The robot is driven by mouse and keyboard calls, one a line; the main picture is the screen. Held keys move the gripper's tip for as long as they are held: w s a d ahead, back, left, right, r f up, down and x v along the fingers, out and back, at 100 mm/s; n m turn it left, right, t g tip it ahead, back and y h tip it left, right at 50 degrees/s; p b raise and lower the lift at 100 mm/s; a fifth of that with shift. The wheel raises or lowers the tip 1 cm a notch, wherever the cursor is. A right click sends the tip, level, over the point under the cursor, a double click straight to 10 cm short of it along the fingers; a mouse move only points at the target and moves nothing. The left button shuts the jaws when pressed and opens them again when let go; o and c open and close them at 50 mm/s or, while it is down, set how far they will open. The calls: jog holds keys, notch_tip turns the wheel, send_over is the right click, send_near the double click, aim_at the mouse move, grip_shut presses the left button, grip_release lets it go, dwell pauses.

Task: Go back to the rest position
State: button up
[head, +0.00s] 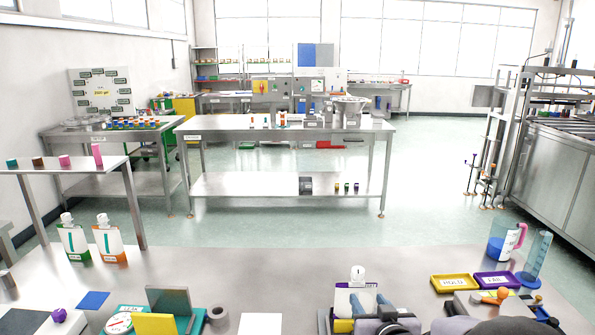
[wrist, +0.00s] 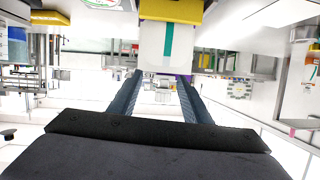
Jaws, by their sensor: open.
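My gripper (head: 368,302) is low at the front middle of the near bench in the head view, with its blue-grey fingers pointing away. In the wrist view my gripper (wrist: 158,76) is open, its two fingers apart. A white pouch-like container (wrist: 180,48) with a teal stripe and a yellow edge shows just beyond the fingertips in the wrist view. In the head view a container with a white cap (head: 357,272) stands just behind the fingers, its lower part hidden by them. I cannot tell whether the fingers touch it.
Two capped pouches (head: 75,241) stand at the left of the near bench (head: 270,270). A dial gauge (head: 119,322) and a grey block (head: 168,305) are front left. Yellow and purple trays (head: 455,283), a jug (head: 505,241) and a cylinder (head: 537,255) are right.

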jog(key=s+a+f+g+p, duration=0.15)
jog(key=s+g, duration=0.35)
jog(key=s, duration=0.5)
jog(key=s+f+g+p, duration=0.1)
jog(key=s+g+p, duration=0.25)
jog(key=s, duration=0.65)
jog(key=s+a+f+g+p, duration=0.1)
jog(key=s+f+g, duration=0.1)
jog(key=s+g, duration=0.55)
notch_tip(320, 180, down, 13)
jog(key=s+t+b, duration=0.1)
jog(key=t+b, duration=0.1)
jog(key=b, duration=1.1)
jog(key=shift+s+h, duration=0.35)
jog(key=shift+h, duration=0.05)
